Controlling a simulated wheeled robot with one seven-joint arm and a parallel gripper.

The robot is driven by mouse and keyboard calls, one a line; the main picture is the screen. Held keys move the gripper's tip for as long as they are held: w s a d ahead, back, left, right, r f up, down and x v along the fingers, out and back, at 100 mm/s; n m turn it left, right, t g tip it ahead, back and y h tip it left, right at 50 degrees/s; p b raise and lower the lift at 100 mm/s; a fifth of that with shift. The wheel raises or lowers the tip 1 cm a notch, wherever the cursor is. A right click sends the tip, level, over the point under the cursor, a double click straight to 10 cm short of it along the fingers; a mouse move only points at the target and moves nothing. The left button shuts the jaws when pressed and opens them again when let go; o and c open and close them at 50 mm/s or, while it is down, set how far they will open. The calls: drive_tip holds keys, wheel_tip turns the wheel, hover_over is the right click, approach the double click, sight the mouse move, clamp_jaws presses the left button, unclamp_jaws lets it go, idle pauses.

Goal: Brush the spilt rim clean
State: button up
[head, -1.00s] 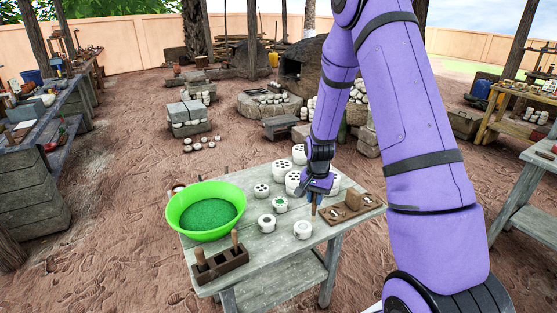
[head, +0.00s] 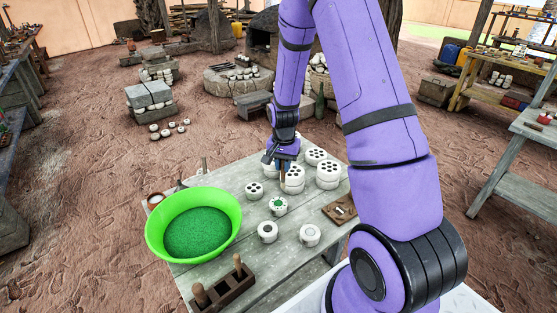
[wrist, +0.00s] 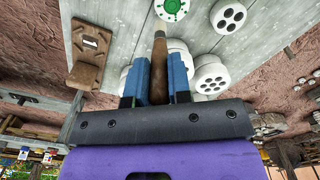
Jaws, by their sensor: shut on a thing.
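A white round piece (head: 278,206) with green powder on its top and rim stands mid-table. Its powdered top also shows at the upper edge of the wrist view (wrist: 172,8). My gripper (head: 283,167) is shut on a brown wooden-handled brush (wrist: 159,65), held between its blue fingers. The brush points down, above and behind the powdered piece and apart from it in the wrist view. The brown wooden rest (head: 338,211) lies right of the piece.
A bright green basin (head: 235,220) of green powder stands on the left of the grey table (head: 205,277). White multi-hole pieces (head: 328,168) crowd the back. Two white cups (head: 267,231) (head: 310,235) stand in front. A dark block (head: 236,285) with wooden-handled tools is at the front edge.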

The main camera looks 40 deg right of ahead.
sight(283, 182)
drive_tip(key=shift+f, duration=4.85)
drive_tip(key=shift+d, duration=0.15)
drive_tip(key=shift+w, duration=2.65)
drive_tip(key=shift+s+a, duration=0.2)
drive_tip(key=shift+s, duration=2.5)
